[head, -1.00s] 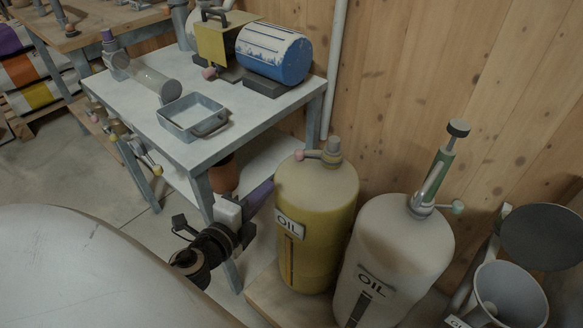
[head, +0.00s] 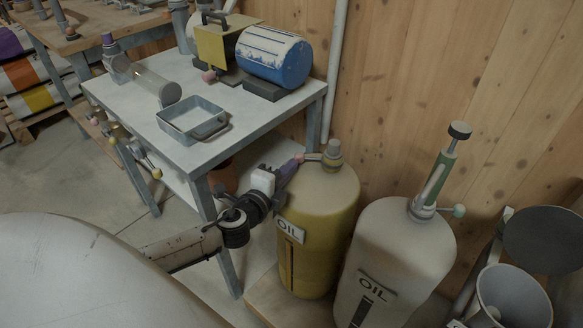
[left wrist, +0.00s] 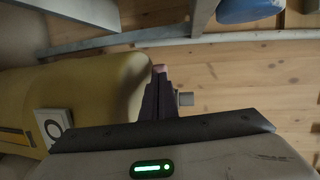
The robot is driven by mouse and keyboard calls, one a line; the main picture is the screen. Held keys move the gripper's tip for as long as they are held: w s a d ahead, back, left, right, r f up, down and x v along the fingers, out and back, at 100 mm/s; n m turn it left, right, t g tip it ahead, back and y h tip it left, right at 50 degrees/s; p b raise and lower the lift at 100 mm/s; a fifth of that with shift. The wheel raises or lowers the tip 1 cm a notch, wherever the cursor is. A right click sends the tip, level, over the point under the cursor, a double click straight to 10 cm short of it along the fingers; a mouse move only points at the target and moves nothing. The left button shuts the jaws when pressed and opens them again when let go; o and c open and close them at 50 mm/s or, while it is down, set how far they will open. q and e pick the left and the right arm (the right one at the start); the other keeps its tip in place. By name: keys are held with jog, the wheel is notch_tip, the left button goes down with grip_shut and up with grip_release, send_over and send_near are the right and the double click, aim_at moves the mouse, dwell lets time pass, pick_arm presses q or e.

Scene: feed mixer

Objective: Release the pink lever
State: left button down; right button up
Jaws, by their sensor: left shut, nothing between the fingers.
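In the left wrist view the shut fingers (left wrist: 158,98) point at a pinkish end (left wrist: 160,69) beside the yellow tank (left wrist: 100,95). I cannot tell whether the fingers touch the knob. Another pink knob (head: 208,76) sits by the yellow box on the table.
A white oil tank (head: 397,255) with a green pump stands close on the right. The table (head: 135,105) behind my left arm holds a metal tray (head: 165,122) and a blue drum (head: 274,56). The wooden wall (head: 430,80) is close behind.

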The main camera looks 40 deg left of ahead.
pick_arm(q)
jog(key=shift+x, duration=0.8)
jog(key=shift+a, duration=0.1)
jog(key=shift+w+a, duration=0.5)
jog(key=shift+s, duration=0.15)
